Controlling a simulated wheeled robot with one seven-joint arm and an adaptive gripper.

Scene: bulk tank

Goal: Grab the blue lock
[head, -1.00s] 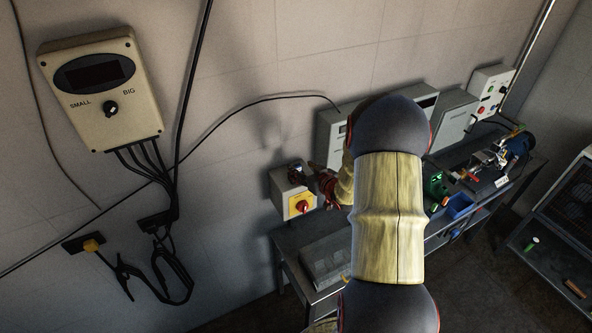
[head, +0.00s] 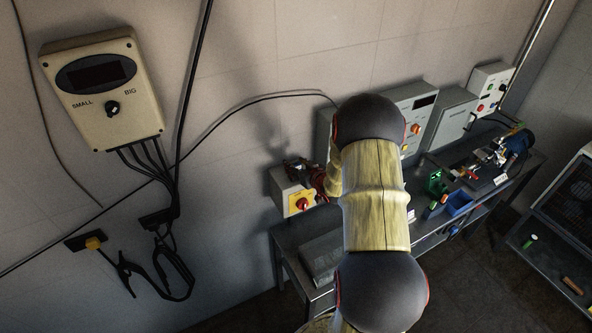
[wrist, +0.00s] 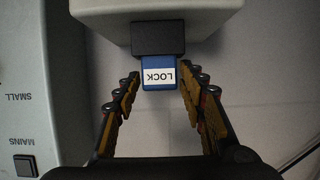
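The blue lock (wrist: 158,76) carries a white label reading LOCK, upside down in the wrist view. It sits against a black block (wrist: 158,39) on a pale box. My gripper (wrist: 163,84) is open, with one finger on each side of the lock and visible gaps between. In the head view my gripper (head: 312,178) is at the small wall box (head: 287,193) with a red knob on a yellow plate. The lock cannot be made out in the head view.
A grey box (wrist: 38,90) marked MAINS and SMALL stands left in the wrist view. In the head view a bench (head: 292,258) runs along the wall, with control boxes (head: 452,117) and a blue bin (head: 459,203). A SMALL/BIG control box (head: 105,90) hangs left, with cables below.

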